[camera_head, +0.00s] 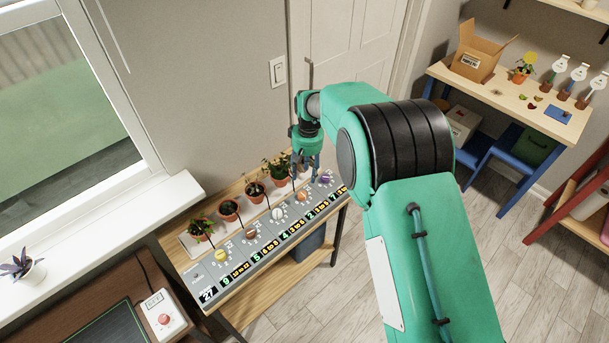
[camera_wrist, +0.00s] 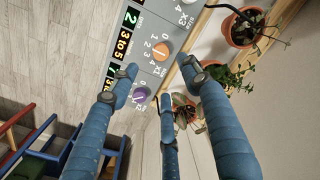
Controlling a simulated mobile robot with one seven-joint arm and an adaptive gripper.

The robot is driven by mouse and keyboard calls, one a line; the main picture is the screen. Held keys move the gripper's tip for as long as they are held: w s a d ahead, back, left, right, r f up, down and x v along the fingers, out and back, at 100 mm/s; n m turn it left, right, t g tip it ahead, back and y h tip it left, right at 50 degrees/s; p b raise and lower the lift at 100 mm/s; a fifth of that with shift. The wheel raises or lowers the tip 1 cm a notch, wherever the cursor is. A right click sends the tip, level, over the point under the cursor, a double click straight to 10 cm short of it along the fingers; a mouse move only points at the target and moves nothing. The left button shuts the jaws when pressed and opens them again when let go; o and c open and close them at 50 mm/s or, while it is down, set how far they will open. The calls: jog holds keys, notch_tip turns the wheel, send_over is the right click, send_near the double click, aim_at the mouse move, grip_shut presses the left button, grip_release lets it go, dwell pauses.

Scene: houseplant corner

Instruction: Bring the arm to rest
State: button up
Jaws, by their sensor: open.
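My gripper (camera_head: 306,160) hangs above the right end of a narrow wooden bench by the wall. In the wrist view its blue fingers (camera_wrist: 158,88) are spread apart with nothing between them. Beneath them is a grey control panel (camera_wrist: 155,55) with an orange knob (camera_wrist: 161,50) and a purple knob (camera_wrist: 139,95). My green arm reaches across the head view from the lower right and bends down at the wrist.
Several potted plants stand behind the panel, one (camera_head: 276,169) close to my gripper. A window (camera_head: 70,90) is at left, with a small plant (camera_head: 22,268) on its sill. A wooden table (camera_head: 505,95) with a cardboard box (camera_head: 476,55) stands back right. Floor (camera_head: 540,270) at right is clear.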

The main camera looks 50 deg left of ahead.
dwell(0.6)
jog(key=w+d+r+m+t, duration=0.1)
jog(key=w+d+r, duration=0.3)
jog(key=d+r, duration=0.45)
jog(key=w+d+r+m+y, duration=0.15)
jog(key=w+d+r, duration=0.25)
jog(key=d+r, duration=0.5)
jog(key=w+d+r+m+t, duration=0.15)
jog(key=w+d+r, duration=0.25)
jog(key=d+r, duration=0.45)
jog(key=d+r+m, duration=0.2)
jog(key=d+r, duration=0.3)
jog(key=d, duration=0.8)
jog(key=s+d+r+m+t, duration=0.1)
jog(key=s+d+r, duration=0.2)
jog(key=d, duration=0.4)
jog(key=s+d+r+m, duration=0.1)
jog(key=s+d+r, duration=0.15)
jog(key=d, duration=0.45)
jog(key=s+d+r+m+t, duration=0.15)
jog(key=s+d, duration=0.25)
jog(key=d, duration=0.4)
jog(key=s+d+f+m+t+h, duration=0.1)
jog(key=s+d+m, duration=0.3)
jog(key=s+d, duration=1.1)
jog(key=shift+s+f+h, duration=0.35)
jog(key=shift+s+f, duration=0.2)
jog(key=shift+s, duration=0.35)
